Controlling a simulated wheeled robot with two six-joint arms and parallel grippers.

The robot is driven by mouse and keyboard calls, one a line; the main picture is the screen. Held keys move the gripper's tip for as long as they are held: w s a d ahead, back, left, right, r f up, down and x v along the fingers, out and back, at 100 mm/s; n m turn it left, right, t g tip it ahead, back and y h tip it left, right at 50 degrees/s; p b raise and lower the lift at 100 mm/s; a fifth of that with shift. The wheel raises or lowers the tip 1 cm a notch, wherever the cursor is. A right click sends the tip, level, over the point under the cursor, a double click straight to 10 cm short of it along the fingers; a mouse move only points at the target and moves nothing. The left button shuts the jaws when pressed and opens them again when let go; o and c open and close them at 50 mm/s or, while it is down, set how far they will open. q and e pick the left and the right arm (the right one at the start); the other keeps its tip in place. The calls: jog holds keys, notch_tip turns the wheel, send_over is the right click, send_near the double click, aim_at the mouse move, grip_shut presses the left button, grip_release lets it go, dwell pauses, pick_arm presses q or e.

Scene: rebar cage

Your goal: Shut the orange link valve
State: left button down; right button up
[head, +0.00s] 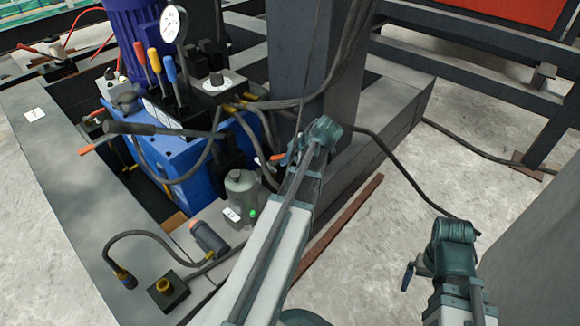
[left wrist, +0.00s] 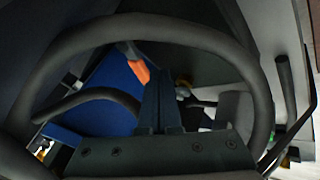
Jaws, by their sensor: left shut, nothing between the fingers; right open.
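A small orange handle (head: 277,157), seemingly the link valve's, shows beside the blue power unit (head: 185,160), at the foot of the dark column. In the left wrist view an orange handle (left wrist: 139,70) lies just ahead and left of the fingertips. Whether they touch it I cannot tell. My left gripper (head: 289,156) is mostly hidden by its own wrist; its fingers (left wrist: 160,85) are shut and empty. The valve's body is hidden. My right gripper (head: 408,276) is open, low at the right, over the concrete floor and far from the valve.
Dark hoses (head: 385,150) loop around the column (head: 310,65), and one (left wrist: 262,90) arches across the left wrist view. A grey-green canister (head: 241,190) stands near my left forearm. Levers (head: 155,62) and a gauge (head: 173,24) rise from the unit. Open floor (head: 400,200) lies right.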

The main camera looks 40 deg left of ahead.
aim_at(278, 157)
pick_arm(q)
jog(key=shift+w+a, duration=0.2)
jog(key=shift+a, duration=0.05)
jog(key=shift+s+a+m+t, duration=0.1)
jog(key=shift+a+m+t, duration=0.25)
jog(key=shift+m, duration=0.25)
jog(key=shift+a+m+t, duration=0.5)
jog(key=shift+m+t, duration=0.25)
jog(key=shift+m, duration=0.35)
jog(key=m+t, duration=0.1)
jog(key=m, duration=0.1)
jog(key=a+m+t+h, duration=0.1)
jog(key=shift+w+a+m, duration=0.3)
jog(key=shift+w+m, duration=0.05)
jog(key=shift+m, duration=0.05)
jog(key=shift+w+a, duration=0.15)
jog(key=shift+w, duration=0.05)
jog(key=shift+w+a, duration=0.45)
jog(key=shift+a, duration=0.05)
jog(key=shift+w+a, duration=0.15)
jog(key=shift+w, duration=0.05)
